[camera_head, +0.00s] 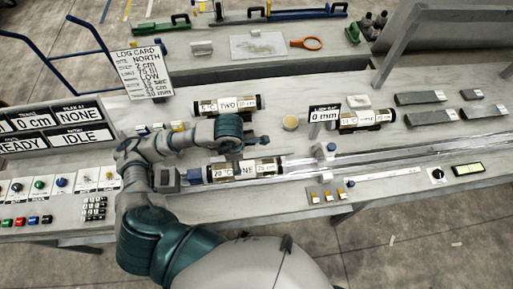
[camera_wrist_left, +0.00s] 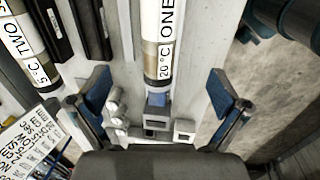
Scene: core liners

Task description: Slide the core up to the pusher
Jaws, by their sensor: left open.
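Core ONE (camera_head: 255,169), a clear cylinder with a dark and tan filling and a white label reading ONE and 20 °C, lies in the long trough on the bench. A small blue block (camera_head: 194,176), seemingly the pusher, stands at its left end; this block (camera_wrist_left: 157,100) also shows in the left wrist view, where I cannot tell whether it touches the core. My right gripper is out of view.
Core TWO (camera_head: 228,104) lies behind, and another labelled core (camera_head: 367,119) lies right of the 0 mm sign (camera_head: 324,113). A log card (camera_head: 143,73) stands at back left. A button panel (camera_head: 60,195) fills the left. The clear trough (camera_head: 390,155) runs on rightward.

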